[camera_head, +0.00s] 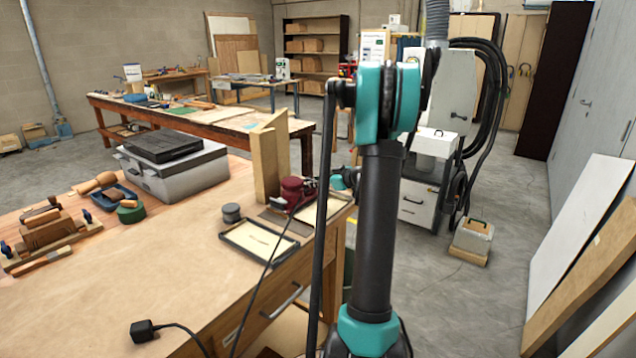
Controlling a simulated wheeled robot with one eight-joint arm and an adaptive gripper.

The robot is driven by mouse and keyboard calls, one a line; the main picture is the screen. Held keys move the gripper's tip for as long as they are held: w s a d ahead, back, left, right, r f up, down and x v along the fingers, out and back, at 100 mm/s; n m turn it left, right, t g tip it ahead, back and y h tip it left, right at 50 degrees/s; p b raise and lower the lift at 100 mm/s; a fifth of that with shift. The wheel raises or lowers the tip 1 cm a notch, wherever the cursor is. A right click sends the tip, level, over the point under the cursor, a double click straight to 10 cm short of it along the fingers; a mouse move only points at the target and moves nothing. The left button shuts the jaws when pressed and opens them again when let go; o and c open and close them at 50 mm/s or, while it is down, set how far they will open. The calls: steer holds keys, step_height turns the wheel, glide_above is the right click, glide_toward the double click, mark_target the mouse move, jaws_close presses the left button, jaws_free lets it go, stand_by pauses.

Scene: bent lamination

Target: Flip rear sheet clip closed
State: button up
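A dark red power tool (292,193), which looks like a sander, stands on the right part of the wooden workbench (150,270). No sheet clip can be made out on it at this size, so I cannot tell whether one is open or shut. A small teal part (338,182), probably of my arm, shows right beside the tool. My arm's dark link and teal joints stand in front of this area. The fingers of my gripper cannot be seen.
A shallow black-rimmed tray (228,238) with a pale sheet lies in front of the tool. A round grey tin (231,212) and an upright wooden block (265,165) stand near it. A black cable crosses the bench. The bench's front middle is mostly clear.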

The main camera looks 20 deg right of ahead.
steer(key=shift+d, duration=0.1)
steer(key=v, duration=1.2)
